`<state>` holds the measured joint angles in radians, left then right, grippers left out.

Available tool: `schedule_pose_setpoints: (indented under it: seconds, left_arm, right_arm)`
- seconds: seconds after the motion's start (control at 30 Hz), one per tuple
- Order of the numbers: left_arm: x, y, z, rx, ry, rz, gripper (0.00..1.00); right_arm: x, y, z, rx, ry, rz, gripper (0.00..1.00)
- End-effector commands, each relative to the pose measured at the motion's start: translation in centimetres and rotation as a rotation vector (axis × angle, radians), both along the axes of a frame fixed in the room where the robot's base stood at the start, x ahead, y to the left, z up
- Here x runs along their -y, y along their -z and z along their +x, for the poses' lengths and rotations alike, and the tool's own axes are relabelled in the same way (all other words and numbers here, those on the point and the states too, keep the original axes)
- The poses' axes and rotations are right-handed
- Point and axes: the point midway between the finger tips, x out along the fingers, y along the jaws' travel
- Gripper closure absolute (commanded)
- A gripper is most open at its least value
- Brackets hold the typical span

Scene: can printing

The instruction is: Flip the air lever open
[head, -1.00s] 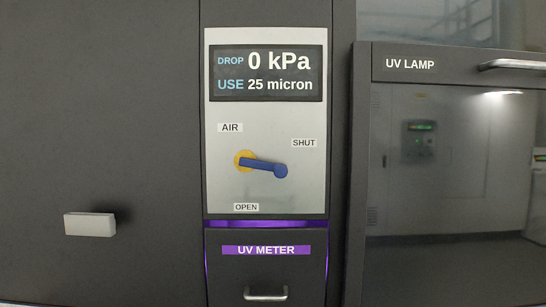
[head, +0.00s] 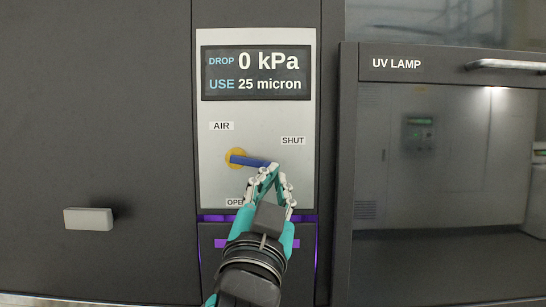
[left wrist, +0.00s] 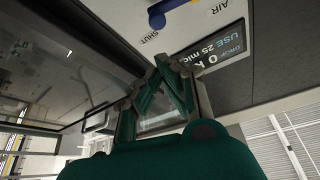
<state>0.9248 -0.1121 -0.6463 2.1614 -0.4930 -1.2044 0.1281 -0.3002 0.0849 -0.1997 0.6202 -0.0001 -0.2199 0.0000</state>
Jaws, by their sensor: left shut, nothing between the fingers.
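The blue air lever (head: 246,160) sits on a yellow round pivot (head: 233,158) on the light grey panel (head: 220,185). It points right, slightly down, on the side of the SHUT label (head: 292,141). The OPEN label below is partly hidden by my gripper. My left gripper (head: 269,170) is shut and empty, its fingertips over the lever's free end in the head view. Contact cannot be told. In the left wrist view the lever (left wrist: 157,20) shows at the top, above the shut fingertips (left wrist: 168,62). My right gripper is not in view.
A display (head: 256,73) above the lever reads DROP 0 kPa and USE 25 micron. A UV METER drawer (head: 215,270) lies below, partly behind my arm. A UV LAMP door with a metal handle (head: 505,64) is at the right. A pale handle (head: 88,219) sticks out at the left.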

Motion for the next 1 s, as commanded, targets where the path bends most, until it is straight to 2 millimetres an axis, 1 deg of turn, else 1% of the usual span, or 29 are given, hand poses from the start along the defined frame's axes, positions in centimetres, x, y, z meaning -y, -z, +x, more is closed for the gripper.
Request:
schedule_pose_setpoints:
  seconds: [0.03, 0.13, 0.43, 0.57, 0.67, 0.77, 1.0]
  left_arm:
    - [0.2, -1.0, -0.7, 0.028, 0.002, 0.001, 1.00]
    - [0.5, -2.0, -1.3, 0.054, 0.004, 0.002, 1.00]
    - [0.5, -2.1, -1.3, 0.057, 0.004, 0.002, 1.00]
    - [0.6, -2.4, -0.9, 0.055, 0.003, 0.003, 1.00]
    - [0.7, -3.1, 0.1, 0.057, 0.002, 0.004, 1.00]
    - [1.0, -4.0, 1.7, 0.055, 0.000, 0.006, 1.00]
    - [1.9, -6.5, 6.3, 0.054, 0.001, 0.006, 1.00]
  right_arm:
    - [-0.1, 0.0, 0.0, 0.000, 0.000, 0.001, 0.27]
    - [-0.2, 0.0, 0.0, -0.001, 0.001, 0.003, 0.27]
    - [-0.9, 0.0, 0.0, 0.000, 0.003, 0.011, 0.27]
    - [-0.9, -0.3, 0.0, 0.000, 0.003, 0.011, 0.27]
    - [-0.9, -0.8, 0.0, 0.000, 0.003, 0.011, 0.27]
    - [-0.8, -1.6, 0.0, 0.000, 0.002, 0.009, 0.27]
    - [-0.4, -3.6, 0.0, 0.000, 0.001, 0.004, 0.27]
